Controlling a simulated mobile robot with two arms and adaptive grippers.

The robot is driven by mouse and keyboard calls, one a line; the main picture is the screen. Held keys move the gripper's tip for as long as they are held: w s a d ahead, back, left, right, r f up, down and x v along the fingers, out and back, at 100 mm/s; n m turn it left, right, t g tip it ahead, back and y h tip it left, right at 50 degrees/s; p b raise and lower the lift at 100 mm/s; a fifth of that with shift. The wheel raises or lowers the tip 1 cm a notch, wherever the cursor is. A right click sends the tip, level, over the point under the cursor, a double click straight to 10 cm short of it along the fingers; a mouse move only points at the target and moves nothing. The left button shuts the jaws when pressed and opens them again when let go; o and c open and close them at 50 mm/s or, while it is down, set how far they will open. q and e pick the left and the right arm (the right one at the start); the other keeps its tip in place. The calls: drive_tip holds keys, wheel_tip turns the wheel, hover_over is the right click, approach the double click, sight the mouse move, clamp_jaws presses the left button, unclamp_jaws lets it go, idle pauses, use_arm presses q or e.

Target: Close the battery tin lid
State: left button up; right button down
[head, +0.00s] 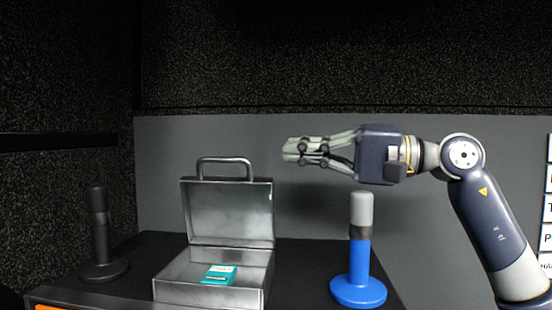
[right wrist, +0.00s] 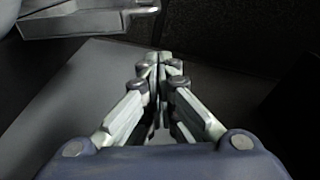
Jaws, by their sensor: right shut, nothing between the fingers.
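The metal battery tin (head: 212,292) stands on the dark table with its lid (head: 231,212) raised upright at the back. A handle (head: 224,160) sits on the lid's top edge. A teal and white box (head: 219,274) lies inside the tin. My right gripper (head: 290,150) is shut and empty, pointing left, to the right of the raised lid and higher than its top edge, apart from it. In the right wrist view the closed fingers (right wrist: 160,62) show in the middle, and part of a grey metal thing (right wrist: 85,22) shows at upper left. My left gripper is not in view.
A blue microphone-like stand with a grey top (head: 358,262) stands right of the tin, below my right gripper. A black one (head: 101,240) stands left of the tin. A grey panel (head: 330,205) rises behind the table.

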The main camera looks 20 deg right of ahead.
drive_tip(key=w+d+r+n+g+p, duration=0.2)
drive_tip(key=w+r+n+g+p, duration=0.3)
drive_tip(key=p, duration=0.3)
use_arm(q)
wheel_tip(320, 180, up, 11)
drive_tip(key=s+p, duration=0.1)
drive_tip(key=p, duration=0.2)
drive_tip(key=shift+p, duration=0.4)
use_arm(e)
drive_tip(key=shift+n+g+y, duration=0.4)
drive_tip(key=shift+g, duration=0.3)
drive_tip(key=shift+s+a+f, duration=0.35)
drive_tip(key=shift+a+f, duration=0.45)
drive_tip(key=shift+a, duration=1.2)
drive_tip(key=shift+s+a+f, duration=0.35)
drive_tip(key=shift+a+f, duration=0.4)
drive_tip(key=shift+a, duration=1.2)
drive_tip(key=shift+s+a+f, duration=0.35)
drive_tip(key=shift+a+f, duration=0.45)
drive_tip(key=shift+a, duration=1.2)
